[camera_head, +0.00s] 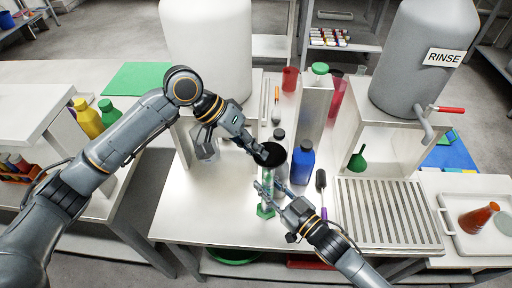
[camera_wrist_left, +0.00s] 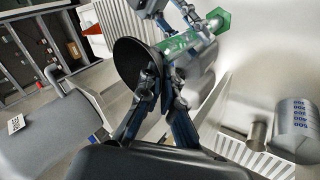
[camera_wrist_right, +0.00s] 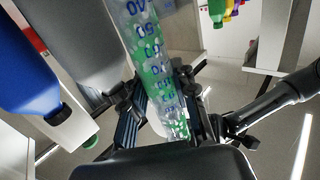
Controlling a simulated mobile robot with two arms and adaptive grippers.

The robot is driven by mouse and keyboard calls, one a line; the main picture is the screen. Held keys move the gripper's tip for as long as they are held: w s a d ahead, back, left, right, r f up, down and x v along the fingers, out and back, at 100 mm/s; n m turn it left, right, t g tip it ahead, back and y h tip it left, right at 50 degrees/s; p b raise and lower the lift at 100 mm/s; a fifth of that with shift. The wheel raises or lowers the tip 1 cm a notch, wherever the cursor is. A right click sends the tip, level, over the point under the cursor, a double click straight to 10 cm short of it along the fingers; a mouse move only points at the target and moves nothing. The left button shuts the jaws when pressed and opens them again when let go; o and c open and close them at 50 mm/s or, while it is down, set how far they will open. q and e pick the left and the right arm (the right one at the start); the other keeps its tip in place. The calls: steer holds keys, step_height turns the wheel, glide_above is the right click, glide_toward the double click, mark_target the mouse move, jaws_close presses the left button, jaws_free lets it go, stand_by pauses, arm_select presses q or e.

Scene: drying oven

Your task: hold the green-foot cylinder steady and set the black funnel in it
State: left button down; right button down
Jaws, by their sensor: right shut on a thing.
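The green-foot cylinder (camera_head: 265,210) stands upright near the table's front edge, clear with green markings. My right gripper (camera_head: 268,190) is shut around its body; the right wrist view shows the blue-numbered cylinder (camera_wrist_right: 150,55) between the fingers. The black funnel (camera_head: 272,154) is at the cylinder's top. In the left wrist view the funnel (camera_wrist_left: 133,62) looks in line with the cylinder's mouth; its stem is hidden, so I cannot tell how deep it sits. My left gripper (camera_head: 262,155) is at the funnel, its fingertips close together beside the cone; whether they grip it is unclear.
A purple-handled brush (camera_head: 321,182) and a slotted drain rack (camera_head: 387,213) are to the right. The table's left front is clear.

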arm_select(q)
steer(key=c, duration=1.4)
jaws_free()
steer(key=shift+c, duration=0.2)
steer(key=v, duration=1.2)
steer(key=shift+f, duration=0.1)
arm_select(e)
steer(key=c, duration=1)
jaws_free()
steer(key=shift+o, duration=0.2)
